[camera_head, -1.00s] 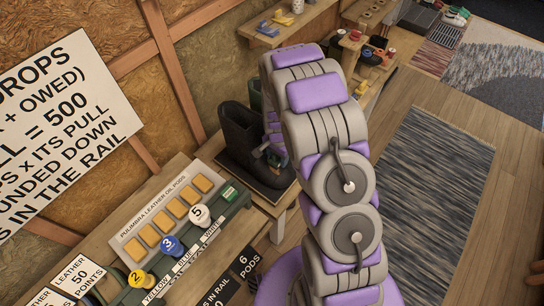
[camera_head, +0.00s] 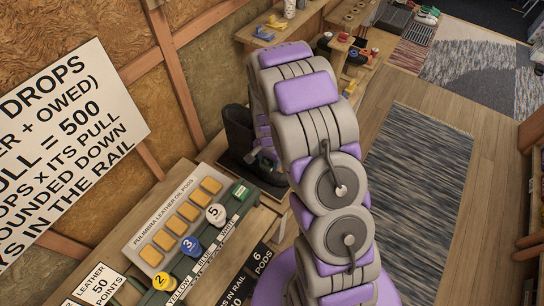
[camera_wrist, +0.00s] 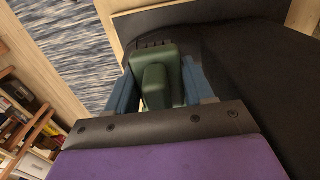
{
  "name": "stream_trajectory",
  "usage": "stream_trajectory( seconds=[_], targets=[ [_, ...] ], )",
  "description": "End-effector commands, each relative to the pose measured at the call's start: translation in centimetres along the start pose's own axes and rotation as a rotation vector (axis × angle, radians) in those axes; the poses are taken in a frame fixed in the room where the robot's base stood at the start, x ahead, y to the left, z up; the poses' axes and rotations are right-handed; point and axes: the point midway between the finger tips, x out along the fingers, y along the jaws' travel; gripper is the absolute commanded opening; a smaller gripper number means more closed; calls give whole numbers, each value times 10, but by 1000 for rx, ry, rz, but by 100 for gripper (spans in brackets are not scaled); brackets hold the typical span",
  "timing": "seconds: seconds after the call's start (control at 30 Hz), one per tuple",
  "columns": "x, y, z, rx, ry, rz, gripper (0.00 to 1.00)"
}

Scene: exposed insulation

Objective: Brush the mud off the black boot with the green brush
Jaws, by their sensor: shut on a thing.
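The black boot (camera_head: 238,132) stands upright at the end of the wooden bench, partly hidden behind my arm. A large black surface, likely the boot (camera_wrist: 255,75), fills the right of the wrist view. My gripper (camera_wrist: 160,85) is shut on the green brush (camera_wrist: 170,72), with a blue finger on each side of it. The brush's dark bristle edge lies at or very near the black surface; I cannot tell if they touch. In the head view my gripper (camera_head: 264,160) is low beside the boot, mostly hidden. No mud can be made out.
A panel of yellow oil pods (camera_head: 178,222) and a green rail with numbered knobs (camera_head: 190,246) lie on the bench, left of the boot. A large sign (camera_head: 65,140) leans at the wall. Shelves hold small items behind. A striped rug (camera_head: 420,190) lies on open floor at right.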

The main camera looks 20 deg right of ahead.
Motion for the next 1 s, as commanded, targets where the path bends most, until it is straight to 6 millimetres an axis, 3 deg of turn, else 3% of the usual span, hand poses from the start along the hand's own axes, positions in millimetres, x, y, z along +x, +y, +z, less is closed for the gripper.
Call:
stream_trajectory(
  seconds=[0.37,1.0],
  targets=[
    [-31,6,-3,-3,-1,-1,28],
    [-31,6,-4,-2,-2,-4,28]
  ],
)
